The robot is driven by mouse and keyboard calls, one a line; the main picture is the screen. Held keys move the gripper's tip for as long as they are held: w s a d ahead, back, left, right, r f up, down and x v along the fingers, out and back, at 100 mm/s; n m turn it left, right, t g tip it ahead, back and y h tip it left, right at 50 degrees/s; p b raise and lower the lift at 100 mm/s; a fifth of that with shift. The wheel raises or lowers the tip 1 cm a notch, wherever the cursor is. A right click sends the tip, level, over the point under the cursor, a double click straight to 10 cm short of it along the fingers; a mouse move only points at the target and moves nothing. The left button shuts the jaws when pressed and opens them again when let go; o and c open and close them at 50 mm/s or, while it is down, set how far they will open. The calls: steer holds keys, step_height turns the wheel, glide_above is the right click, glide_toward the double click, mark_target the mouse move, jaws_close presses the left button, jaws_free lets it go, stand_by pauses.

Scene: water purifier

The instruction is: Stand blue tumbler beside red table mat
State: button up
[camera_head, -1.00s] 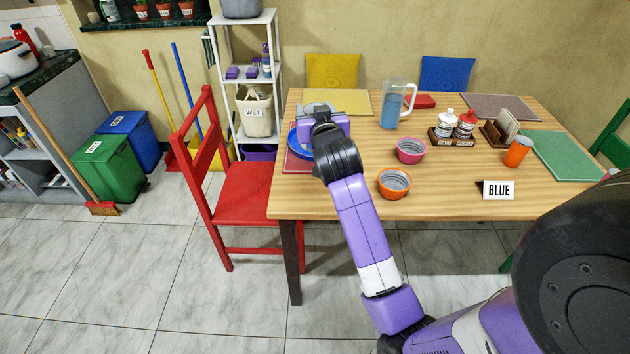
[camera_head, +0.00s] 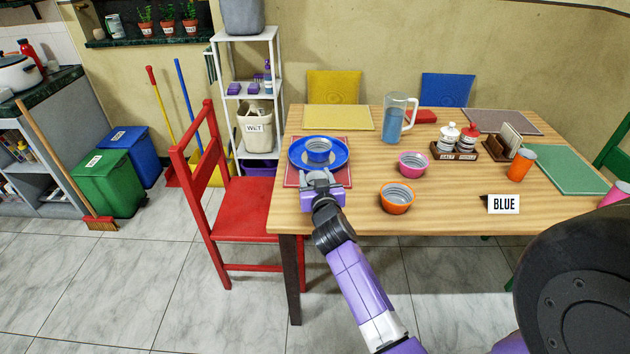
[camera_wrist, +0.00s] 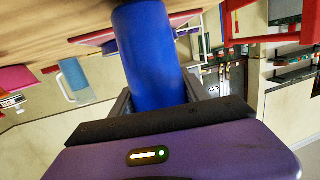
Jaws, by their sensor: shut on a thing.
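My gripper (camera_head: 319,180) is low over the near part of the red table mat (camera_head: 290,178), in front of the blue plate. In the wrist view my gripper (camera_wrist: 157,98) is shut on the blue tumbler (camera_wrist: 148,50). The table lies at the top of that view, so it is upside down. In the head view my gripper hides most or all of the tumbler. The mat also carries the blue plate (camera_head: 297,159) with a blue bowl (camera_head: 319,152) on it.
An orange bowl (camera_head: 397,199) and a pink bowl (camera_head: 413,165) stand right of the mat. A red chair (camera_head: 238,208) stands left of the table. Bare wood lies between the mat and orange bowl.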

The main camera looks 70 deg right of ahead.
steer(key=shift+f, duration=0.3)
steer(key=shift+f, duration=0.1)
steer(key=o, duration=1.4)
